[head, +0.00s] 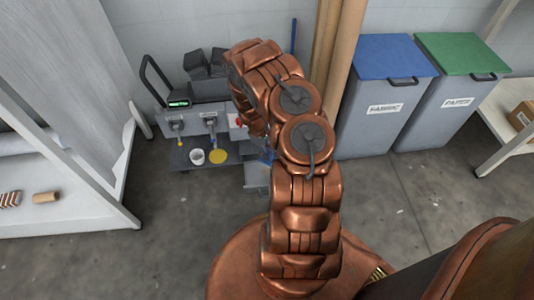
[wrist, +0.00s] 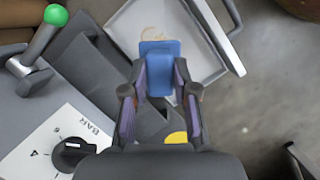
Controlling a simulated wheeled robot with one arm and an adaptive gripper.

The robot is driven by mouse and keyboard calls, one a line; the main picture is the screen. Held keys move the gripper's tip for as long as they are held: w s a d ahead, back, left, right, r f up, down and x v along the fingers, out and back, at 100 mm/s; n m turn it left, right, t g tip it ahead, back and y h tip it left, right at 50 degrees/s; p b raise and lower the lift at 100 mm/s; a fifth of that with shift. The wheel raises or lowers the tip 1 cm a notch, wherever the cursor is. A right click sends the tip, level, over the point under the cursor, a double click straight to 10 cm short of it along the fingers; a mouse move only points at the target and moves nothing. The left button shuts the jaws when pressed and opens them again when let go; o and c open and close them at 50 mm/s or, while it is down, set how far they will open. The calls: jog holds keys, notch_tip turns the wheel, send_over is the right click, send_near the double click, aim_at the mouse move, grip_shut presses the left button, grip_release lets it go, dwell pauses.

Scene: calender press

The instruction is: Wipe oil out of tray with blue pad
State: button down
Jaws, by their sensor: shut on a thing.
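My gripper (wrist: 160,84) is shut on the blue pad (wrist: 158,58) in the wrist view, one finger at each side of it. The pad is over the pale grey tray (wrist: 198,58), which lies at a slant at the top of the picture. A thin brownish oil smear (wrist: 152,33) shows on the tray floor just beyond the pad's far edge. I cannot tell whether the pad touches the tray floor. In the head view my arm hides most of the gripper; the tray (head: 257,176) shows partly, low beside the machine.
A green-knobbed lever (wrist: 56,15) and a dial panel (wrist: 70,145) stand close at left in the wrist view. The press (head: 210,122) has a white cup (head: 196,156) and a yellow disc (head: 218,156) at its base. Blue-lidded (head: 385,95) and green-lidded (head: 450,95) bins stand right.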

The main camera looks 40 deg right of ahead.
jog(key=shift+f+b, duration=2.85)
jog(key=shift+f, duration=0.85)
jog(key=shift+s+d+f, duration=0.1)
jog(key=shift+d+f, duration=0.05)
jog(key=shift+d, duration=0.05)
jog(key=shift+s+d, duration=0.35)
jog(key=shift+d, duration=0.1)
jog(key=shift+s+d+b, duration=0.55)
jog(key=shift+d, duration=0.3)
jog(key=shift+w+a+p, duration=0.35)
jog(key=shift+w+a, duration=0.1)
jog(key=shift+a, duration=0.3)
jog(key=shift+w+a+p, duration=0.3)
jog(key=shift+w+a, duration=0.1)
jog(key=shift+a, duration=0.3)
jog(key=shift+w+r+p, duration=0.1)
jog(key=shift+r+p, duration=0.3)
jog(key=shift+d+r+p, duration=0.1)
jog(key=shift+r+p, duration=0.2)
jog(key=shift+r, duration=0.55)
jog(key=shift+w+r+p, duration=0.1)
jog(key=shift+r+p, duration=0.55)
jog(key=shift+r, duration=0.05)
jog(key=shift+r+p, duration=1.55)
jog(key=shift+r, duration=0.5)
